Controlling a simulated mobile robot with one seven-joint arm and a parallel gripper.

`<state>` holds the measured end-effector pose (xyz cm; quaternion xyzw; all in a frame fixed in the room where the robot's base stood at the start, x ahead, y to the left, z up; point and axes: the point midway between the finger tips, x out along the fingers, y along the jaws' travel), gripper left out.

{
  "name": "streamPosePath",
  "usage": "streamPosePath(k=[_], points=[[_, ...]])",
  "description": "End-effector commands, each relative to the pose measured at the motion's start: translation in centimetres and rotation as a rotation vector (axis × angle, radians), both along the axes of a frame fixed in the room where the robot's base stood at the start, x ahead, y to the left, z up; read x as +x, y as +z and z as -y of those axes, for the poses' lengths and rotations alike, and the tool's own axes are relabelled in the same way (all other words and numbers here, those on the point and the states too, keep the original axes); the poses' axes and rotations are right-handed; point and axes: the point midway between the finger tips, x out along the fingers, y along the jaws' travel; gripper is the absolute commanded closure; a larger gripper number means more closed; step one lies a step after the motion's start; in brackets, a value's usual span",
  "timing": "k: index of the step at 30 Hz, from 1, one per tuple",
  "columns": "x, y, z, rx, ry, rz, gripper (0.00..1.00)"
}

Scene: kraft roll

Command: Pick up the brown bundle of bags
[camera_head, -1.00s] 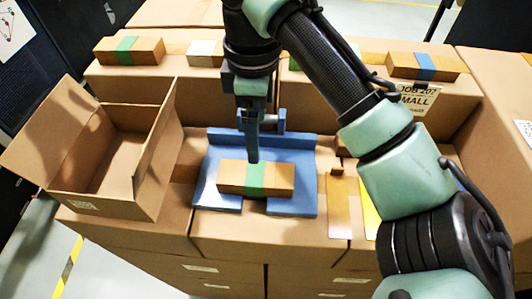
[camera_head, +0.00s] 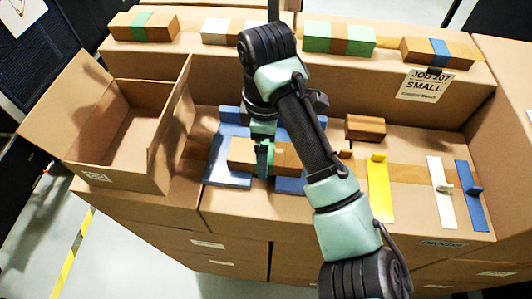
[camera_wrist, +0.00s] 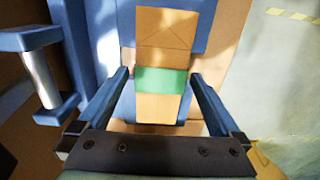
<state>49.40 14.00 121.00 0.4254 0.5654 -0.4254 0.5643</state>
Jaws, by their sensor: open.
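The brown bundle of bags (camera_head: 289,159) lies flat on the blue fixture (camera_head: 228,177). In the wrist view the bundle (camera_wrist: 162,107) has a green band across it and lies lengthwise between my fingers. My gripper (camera_head: 264,158) is over the bundle's middle and hides most of the band in the head view. In the wrist view my gripper (camera_wrist: 160,76) is open, one finger on each side of the bundle at the band, with a visible gap on both sides. I cannot tell exactly how low the fingertips are.
An open empty carton (camera_head: 125,145) stands at left. A small brown block (camera_head: 365,128) and yellow (camera_head: 380,192), white (camera_head: 441,195) and blue strips lie right. Other banded bundles (camera_head: 340,38) sit on the back ledge.

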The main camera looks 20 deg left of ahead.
Motion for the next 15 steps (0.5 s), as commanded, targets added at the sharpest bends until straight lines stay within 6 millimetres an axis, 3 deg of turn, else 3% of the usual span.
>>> streamPosePath(k=[3,11,15], points=[[-0.04,-1.29,0.00,-0.001,0.000,-0.002,0.00],[0.03,-1.57,0.03,-0.001,0.000,0.000,0.00],[0.03,-1.56,0.03,-0.001,0.000,0.000,0.22]])
